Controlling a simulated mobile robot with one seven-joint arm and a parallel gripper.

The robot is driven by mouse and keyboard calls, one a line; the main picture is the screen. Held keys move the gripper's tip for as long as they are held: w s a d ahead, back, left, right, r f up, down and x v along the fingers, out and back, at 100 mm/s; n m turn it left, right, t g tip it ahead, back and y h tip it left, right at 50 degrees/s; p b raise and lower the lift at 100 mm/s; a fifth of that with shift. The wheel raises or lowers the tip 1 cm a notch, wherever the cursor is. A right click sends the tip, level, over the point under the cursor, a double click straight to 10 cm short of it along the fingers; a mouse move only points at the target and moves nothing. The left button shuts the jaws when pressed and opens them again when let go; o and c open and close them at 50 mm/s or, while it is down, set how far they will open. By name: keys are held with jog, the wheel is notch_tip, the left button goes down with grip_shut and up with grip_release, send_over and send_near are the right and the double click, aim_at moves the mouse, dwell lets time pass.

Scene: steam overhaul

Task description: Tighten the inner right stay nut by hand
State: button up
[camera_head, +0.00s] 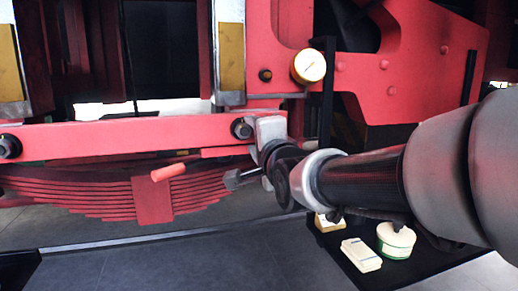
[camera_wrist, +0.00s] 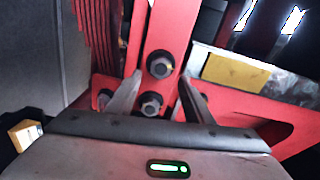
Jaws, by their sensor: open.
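In the wrist view, two dark hex nuts show between my fingers: an upper nut (camera_wrist: 160,64) near the fingertips and a lower nut (camera_wrist: 151,103) closer to the palm. Both sit on red metal; I cannot tell for sure which is the inner right stay nut. My gripper (camera_wrist: 160,80) is open, one finger on each side of the nuts, with no visible grip. In the head view, my gripper (camera_head: 254,152) is at the right end of the red beam (camera_head: 120,134), just right of and below a dark nut (camera_head: 241,128). My gripper hides what lies behind it there.
A leaf spring (camera_head: 100,190) hangs below the beam, with a red handle (camera_head: 170,172) before it. A round gauge (camera_head: 308,66) is above right. A dark mat (camera_head: 345,275) holds a white-green tin (camera_head: 396,240) and a pale block (camera_head: 361,254). The floor at centre is clear.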

jog(key=p+v, duration=0.1)
jog(key=v, duration=1.3)
